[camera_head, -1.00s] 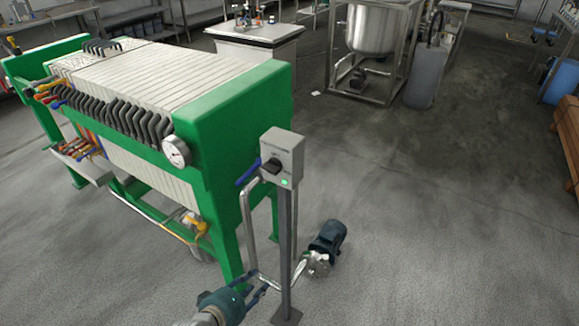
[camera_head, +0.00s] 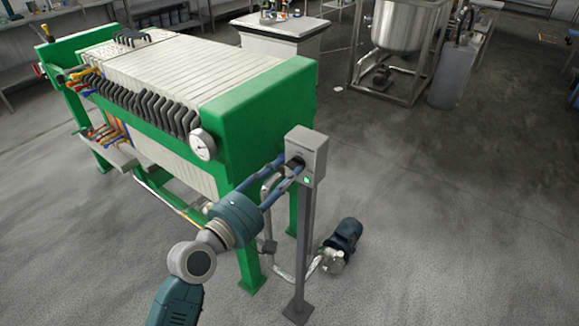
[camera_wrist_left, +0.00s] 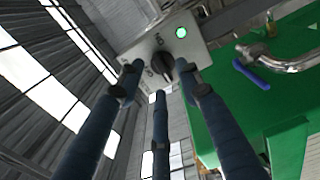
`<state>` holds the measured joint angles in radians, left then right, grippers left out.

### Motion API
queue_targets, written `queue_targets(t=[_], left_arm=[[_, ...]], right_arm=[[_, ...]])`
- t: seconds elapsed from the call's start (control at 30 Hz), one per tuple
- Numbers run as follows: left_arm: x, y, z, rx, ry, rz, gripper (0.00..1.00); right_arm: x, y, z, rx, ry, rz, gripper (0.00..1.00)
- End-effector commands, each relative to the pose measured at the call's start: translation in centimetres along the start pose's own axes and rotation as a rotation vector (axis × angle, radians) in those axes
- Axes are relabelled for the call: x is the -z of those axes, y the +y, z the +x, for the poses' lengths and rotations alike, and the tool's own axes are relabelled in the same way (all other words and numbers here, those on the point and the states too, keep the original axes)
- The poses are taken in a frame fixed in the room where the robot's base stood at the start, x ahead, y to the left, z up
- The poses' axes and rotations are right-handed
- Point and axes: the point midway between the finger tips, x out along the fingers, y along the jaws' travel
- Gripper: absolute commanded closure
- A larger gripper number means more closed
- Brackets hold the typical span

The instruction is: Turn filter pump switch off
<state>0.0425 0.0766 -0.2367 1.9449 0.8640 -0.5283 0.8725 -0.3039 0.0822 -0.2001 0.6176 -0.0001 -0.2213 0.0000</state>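The filter pump switch box (camera_head: 311,150) is a grey box on a post, with a lit green lamp (camera_head: 306,180) on its front. In the left wrist view, its black rotary knob (camera_wrist_left: 162,66) shows beside printed position labels, and the lamp (camera_wrist_left: 181,32) glows green. My left gripper (camera_head: 288,164) reaches up to the box front, with its blue fingers at the knob. In the left wrist view the gripper (camera_wrist_left: 157,76) is open, fingers spread on either side of the knob; contact cannot be made out. My right gripper is not in view.
The green filter press (camera_head: 262,110) with its white plates and gauge (camera_head: 202,145) stands just left of the box. A blue pump (camera_head: 343,236) sits on the floor behind the post. A steel tank (camera_head: 404,24) stands at the back. The floor at right is clear.

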Motion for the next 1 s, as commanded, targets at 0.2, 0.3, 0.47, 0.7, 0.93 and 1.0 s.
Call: queue_targets(t=[0.2, 0.3, 0.47, 0.7, 0.93, 1.0], left_arm=[[0.1, 0.0, 2.4, 0.000, 0.001, 0.000, 0.65], [0.1, 0.0, 2.7, 0.001, 0.001, 0.001, 0.65], [0.1, -0.1, 2.7, 0.001, 0.001, 0.002, 0.65], [0.1, -0.1, 2.7, 0.001, 0.001, 0.001, 0.96], [0.1, -0.1, 2.7, 0.001, 0.001, 0.005, 1.00], [0.0, -0.1, 2.7, 0.002, 0.001, 0.013, 1.00]], right_arm=[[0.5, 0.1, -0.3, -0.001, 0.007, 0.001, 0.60], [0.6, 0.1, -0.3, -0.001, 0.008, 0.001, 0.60], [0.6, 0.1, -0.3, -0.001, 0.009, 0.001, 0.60], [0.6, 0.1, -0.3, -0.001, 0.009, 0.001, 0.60], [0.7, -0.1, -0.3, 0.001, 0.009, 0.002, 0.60], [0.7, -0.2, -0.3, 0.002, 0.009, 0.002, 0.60]])
